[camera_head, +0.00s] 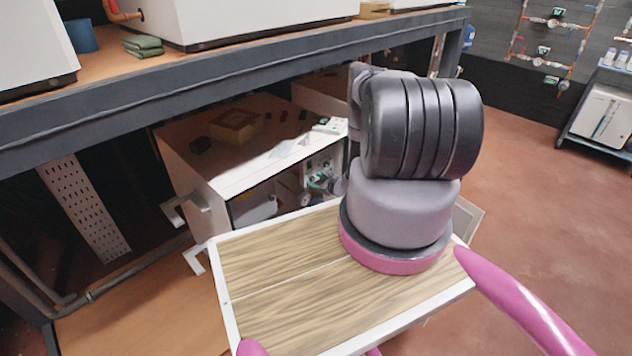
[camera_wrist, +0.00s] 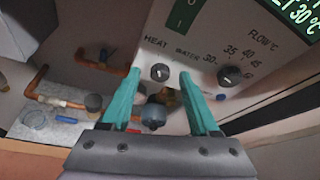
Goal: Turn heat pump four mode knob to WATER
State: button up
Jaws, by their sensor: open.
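The wrist view shows a white heat pump panel with a small dark mode knob (camera_wrist: 160,72). HEAT is printed at its upper left and WATER at its upper right. Which label the knob points to is too small to tell. My gripper (camera_wrist: 159,76) is open, with its two teal fingers reaching toward the panel. The knob appears between the fingertips, one on each side; I see no clear contact. A second dark knob, the FLOW °C knob (camera_wrist: 230,76), is to the right. In the head view my arm hides the panel and most of my gripper.
Copper pipes with valves (camera_wrist: 52,100) lie left of and below the panel. A green-lit display (camera_wrist: 295,18) is at upper right. In the head view, a white cabinet (camera_head: 215,165) stands under the dark-framed bench (camera_head: 170,100). Open floor (camera_head: 540,200) is at right.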

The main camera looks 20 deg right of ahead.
grip_shut()
dwell(0.4)
jog(key=m+y, duration=0.2)
jog(key=m+g+y, duration=0.1)
jog(key=m, duration=0.1)
jog(key=shift+w+d, duration=0.15)
jog(key=shift+d, duration=0.15)
jog(key=m+y, duration=0.1)
jog(key=m, duration=0.1)
jog(key=m+y, duration=0.1)
jog(key=shift+d+f+m+y, duration=0.1)
jog(key=shift+d+m+y, duration=0.05)
jog(key=shift+m+y, duration=0.2)
jog(key=shift+w+m, duration=0.1)
jog(key=shift+m, duration=0.15)
dwell(0.3)
